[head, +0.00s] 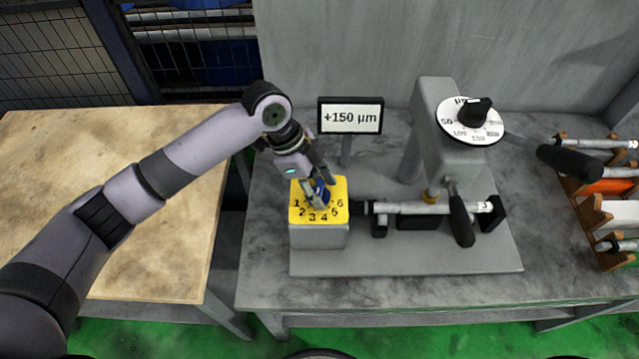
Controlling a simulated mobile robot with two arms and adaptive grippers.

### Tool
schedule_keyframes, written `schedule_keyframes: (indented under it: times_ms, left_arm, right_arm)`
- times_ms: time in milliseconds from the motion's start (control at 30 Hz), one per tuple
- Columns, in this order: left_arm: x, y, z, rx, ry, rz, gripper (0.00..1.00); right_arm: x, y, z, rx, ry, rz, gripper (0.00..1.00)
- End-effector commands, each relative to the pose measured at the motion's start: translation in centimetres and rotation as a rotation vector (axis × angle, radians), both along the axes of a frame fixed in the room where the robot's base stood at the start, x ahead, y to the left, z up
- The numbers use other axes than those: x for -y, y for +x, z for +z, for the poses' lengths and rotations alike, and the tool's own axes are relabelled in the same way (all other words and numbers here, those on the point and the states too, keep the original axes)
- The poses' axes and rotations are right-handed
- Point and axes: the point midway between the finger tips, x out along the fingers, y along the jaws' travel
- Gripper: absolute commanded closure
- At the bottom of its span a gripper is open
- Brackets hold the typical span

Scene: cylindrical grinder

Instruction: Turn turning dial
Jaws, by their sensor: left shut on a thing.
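My right gripper is not in view.
A sign reading "+150 µm" (350,117) stands behind the yellow plate. A white scale dial with a black knob (474,111) tops the grey column. A shaft (415,208) lies horizontally beside a black-handled lever (460,217). A wooden rack (570,180) stands right; a wooden table (60,150) left.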

Motion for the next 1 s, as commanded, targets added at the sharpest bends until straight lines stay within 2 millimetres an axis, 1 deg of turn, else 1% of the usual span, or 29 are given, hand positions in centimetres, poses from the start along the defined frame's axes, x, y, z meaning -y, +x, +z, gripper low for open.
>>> schedule_keyframes:
  times_ms: [33, 300, 500, 733, 1000]
  left_arm:
    - [0.0, -0.1, 0.4, -0.002, 0.000, 0.025, 0.87]
    - [0.0, -0.1, 0.6, -0.003, -0.001, 0.206, 0.87]
    - [0.1, 0.0, 0.5, -0.003, -0.001, 0.333, 0.87]
    - [0.1, 0.0, 0.3, -0.002, -0.002, 0.429, 0.87]
    - [0.1, 0.1, 0.1, 0.001, -0.002, 0.466, 0.87]
  right_arm:
    - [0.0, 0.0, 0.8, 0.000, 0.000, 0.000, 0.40]
    - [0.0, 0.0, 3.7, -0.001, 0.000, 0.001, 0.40]
    - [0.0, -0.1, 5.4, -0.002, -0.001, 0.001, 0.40]
    - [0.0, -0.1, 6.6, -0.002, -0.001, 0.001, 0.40]
    - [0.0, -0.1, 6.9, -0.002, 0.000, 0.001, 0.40]
